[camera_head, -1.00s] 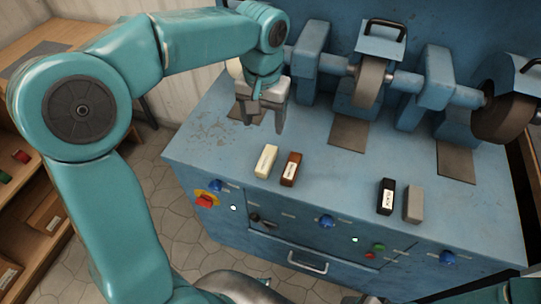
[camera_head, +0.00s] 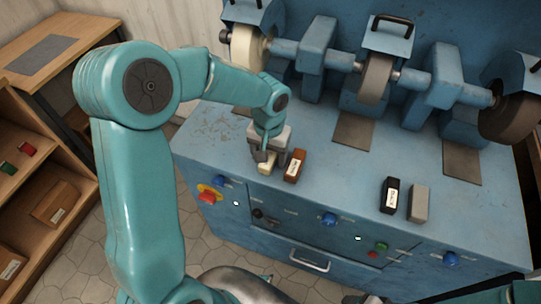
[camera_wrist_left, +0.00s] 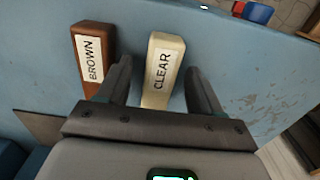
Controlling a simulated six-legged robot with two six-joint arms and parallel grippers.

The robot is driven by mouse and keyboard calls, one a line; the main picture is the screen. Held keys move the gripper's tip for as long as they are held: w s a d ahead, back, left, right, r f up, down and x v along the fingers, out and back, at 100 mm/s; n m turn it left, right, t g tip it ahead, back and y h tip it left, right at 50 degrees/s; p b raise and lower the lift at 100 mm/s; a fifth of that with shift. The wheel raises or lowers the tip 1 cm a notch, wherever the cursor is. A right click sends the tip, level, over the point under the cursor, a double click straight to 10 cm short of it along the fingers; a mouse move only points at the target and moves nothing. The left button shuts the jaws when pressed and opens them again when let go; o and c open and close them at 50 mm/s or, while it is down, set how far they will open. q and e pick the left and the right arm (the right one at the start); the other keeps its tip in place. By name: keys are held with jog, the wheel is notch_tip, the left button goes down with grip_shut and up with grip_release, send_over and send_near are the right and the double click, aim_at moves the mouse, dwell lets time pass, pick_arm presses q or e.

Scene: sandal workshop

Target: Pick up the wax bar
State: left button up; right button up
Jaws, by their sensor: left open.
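A cream bar labelled CLEAR (camera_wrist_left: 162,68) lies on the blue machine top. In the head view the bar (camera_head: 266,167) is partly hidden by my left gripper (camera_head: 267,156). My left gripper is open, its fingers on either side of the cream bar in the left wrist view (camera_wrist_left: 158,72). Gaps show between the bar and both fingers. A bar labelled BROWN (camera_head: 295,166) lies right beside it; in the wrist view this bar (camera_wrist_left: 94,55) is left of the left finger. A black bar (camera_head: 389,195) and a grey bar (camera_head: 418,203) lie further right. My right gripper is not visible.
Grinding and buffing wheels (camera_head: 375,78) stand along the back of the blue machine (camera_head: 330,180). Its front has a red button (camera_head: 207,197) and several knobs. The top between the brown and black bars is clear. Wooden shelves (camera_head: 40,190) stand at left.

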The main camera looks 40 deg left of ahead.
pick_arm(q)
jog(key=shift+f, duration=0.35)
jog(key=c, duration=1.1)
jog(key=shift+r, duration=0.1)
